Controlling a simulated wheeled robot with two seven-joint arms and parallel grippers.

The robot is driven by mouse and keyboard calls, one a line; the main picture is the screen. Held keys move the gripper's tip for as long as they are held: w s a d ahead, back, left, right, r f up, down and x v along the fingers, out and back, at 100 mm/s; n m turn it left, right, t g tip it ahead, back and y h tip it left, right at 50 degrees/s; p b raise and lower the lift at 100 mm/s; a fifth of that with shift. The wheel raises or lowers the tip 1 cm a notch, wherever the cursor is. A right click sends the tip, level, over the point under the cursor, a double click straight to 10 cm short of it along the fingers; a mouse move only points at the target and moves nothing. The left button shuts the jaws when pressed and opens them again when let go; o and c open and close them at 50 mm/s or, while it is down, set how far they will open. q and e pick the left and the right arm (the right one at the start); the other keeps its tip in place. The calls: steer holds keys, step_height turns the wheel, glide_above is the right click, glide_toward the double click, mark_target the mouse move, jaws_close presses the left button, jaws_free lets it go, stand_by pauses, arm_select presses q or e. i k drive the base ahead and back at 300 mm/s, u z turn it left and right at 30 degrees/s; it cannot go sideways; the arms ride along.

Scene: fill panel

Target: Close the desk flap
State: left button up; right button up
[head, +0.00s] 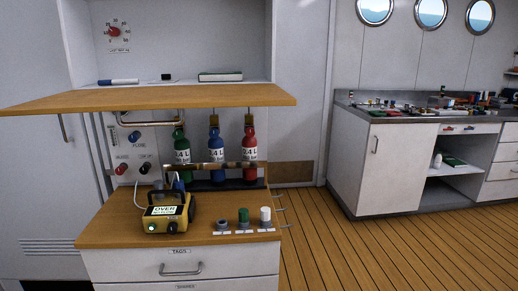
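The desk flap (190,97) is a wooden board that juts out level from the white cabinet, in the left half of the head view. It is folded down and open. Above it the cabinet recess (180,40) is exposed. A blue and white marker (118,82), a small black item (166,77) and a dark green book (220,76) lie at the back, by the foot of the recess. Neither of my grippers shows in the head view.
Below the flap, green, blue and red bottles (249,150) stand behind a bar. A yellow device (167,212) and several capped items sit on the lower wooden top (120,215). A cluttered counter (400,117) stands at right. The plank floor (340,240) between is clear.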

mark_target(118, 99)
steer(key=k, duration=1.15)
steer(key=u, duration=0.75)
steer(key=i, duration=1.15)
steer(key=z, duration=0.55)
